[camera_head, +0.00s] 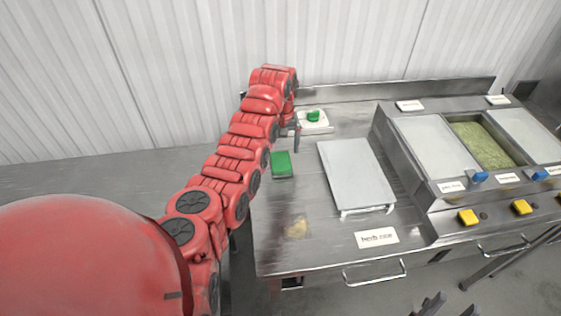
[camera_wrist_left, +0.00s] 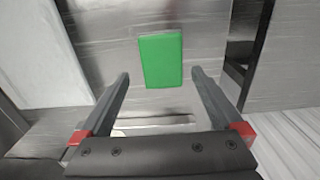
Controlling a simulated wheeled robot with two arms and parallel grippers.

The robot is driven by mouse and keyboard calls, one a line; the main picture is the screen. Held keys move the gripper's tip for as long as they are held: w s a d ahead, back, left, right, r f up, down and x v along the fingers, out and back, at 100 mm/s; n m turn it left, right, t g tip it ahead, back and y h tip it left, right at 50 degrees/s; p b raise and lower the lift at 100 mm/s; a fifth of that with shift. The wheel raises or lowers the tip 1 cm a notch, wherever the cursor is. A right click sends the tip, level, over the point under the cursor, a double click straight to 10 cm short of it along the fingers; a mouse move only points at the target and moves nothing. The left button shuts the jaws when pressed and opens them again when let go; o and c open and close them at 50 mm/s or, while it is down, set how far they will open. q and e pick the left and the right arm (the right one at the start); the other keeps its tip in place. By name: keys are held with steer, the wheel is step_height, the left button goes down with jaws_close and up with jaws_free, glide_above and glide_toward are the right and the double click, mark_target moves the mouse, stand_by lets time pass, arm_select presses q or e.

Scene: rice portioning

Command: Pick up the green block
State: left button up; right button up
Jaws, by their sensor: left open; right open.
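A green block (camera_head: 281,165) lies flat on the steel table near its left side. It also shows in the left wrist view (camera_wrist_left: 161,60), as an upright rectangle centred between and beyond the fingertips. My left gripper (camera_head: 296,134) is open and empty, just behind the block in the head view. Its two fingers (camera_wrist_left: 160,76) stand apart in the wrist view, and nothing is between them. The dark fingertips of my right gripper (camera_head: 454,304) show at the bottom edge of the head view, apart and empty, off the front of the table.
A small green item (camera_head: 313,116) sits on a white device (camera_head: 316,127) at the back. A pale rectangular board (camera_head: 356,173) lies right of the block. A steel unit with bins (camera_head: 440,144) and yellow buttons stands further right. A yellowish patch (camera_head: 297,228) marks the table front.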

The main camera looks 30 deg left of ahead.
mark_target(281, 160)
arm_select(q)
steer(key=shift+a+f+p, duration=0.2)
steer(key=shift+f+p, duration=1.05)
steer(key=shift+f, duration=0.15)
steer(key=shift+w+f, duration=0.1)
steer(key=shift+f, duration=1.15)
steer(key=c, duration=1.2)
steer(key=shift+r, duration=0.15)
